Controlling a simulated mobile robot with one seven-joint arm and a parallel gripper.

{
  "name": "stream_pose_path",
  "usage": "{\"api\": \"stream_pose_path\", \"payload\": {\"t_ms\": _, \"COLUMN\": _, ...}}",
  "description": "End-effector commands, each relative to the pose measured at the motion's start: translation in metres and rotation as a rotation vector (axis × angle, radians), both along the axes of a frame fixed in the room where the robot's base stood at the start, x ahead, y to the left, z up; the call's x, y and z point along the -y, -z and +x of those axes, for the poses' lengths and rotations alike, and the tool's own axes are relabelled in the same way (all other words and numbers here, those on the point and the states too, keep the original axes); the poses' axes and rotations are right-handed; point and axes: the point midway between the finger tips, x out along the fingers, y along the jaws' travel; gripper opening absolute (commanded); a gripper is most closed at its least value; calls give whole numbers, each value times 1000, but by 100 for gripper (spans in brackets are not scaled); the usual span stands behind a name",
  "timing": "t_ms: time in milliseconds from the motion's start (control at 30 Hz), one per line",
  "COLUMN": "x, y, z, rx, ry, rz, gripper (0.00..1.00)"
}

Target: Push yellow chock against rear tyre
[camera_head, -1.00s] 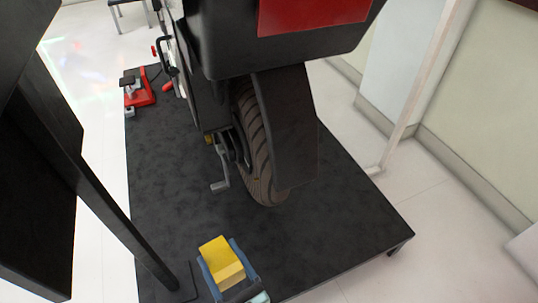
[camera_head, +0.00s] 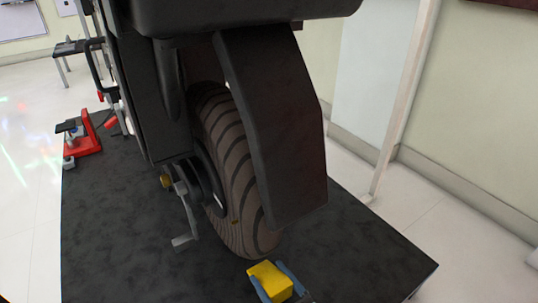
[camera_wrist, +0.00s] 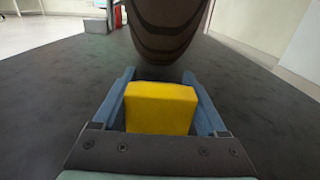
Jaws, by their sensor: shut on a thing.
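The yellow chock (camera_head: 270,281) is held between the blue fingers of my gripper (camera_head: 275,284), low over the dark platform and near the foot of the rear tyre (camera_head: 228,165). In the wrist view the chock (camera_wrist: 160,108) sits between both fingers of my gripper (camera_wrist: 163,105), its flat face toward the camera. The tyre (camera_wrist: 167,28) stands straight ahead beyond it. A narrow dark gap seems to show between chock and tyre; I cannot tell whether they touch. The chock's underside and far face are hidden.
The dark platform (camera_head: 115,235) has its right edge beyond the tyre. A grey mudguard (camera_head: 275,125) hangs over the tyre. A grey pedal-like lever (camera_head: 184,215) sticks out left of the wheel. A red stand (camera_head: 82,140) is at the platform's far left.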

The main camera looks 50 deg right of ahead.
Motion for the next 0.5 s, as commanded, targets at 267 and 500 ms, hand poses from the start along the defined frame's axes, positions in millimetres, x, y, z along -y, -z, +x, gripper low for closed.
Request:
{"api": "stream_pose_path", "payload": {"t_ms": 267, "x": -1, "y": -2, "z": 1, "rx": 3, "ry": -2, "rz": -3, "gripper": 0}}
{"api": "stream_pose_path", "payload": {"t_ms": 500, "x": 2, "y": 7, "z": 14, "rx": 4, "ry": -3, "rz": -2, "gripper": 0}}
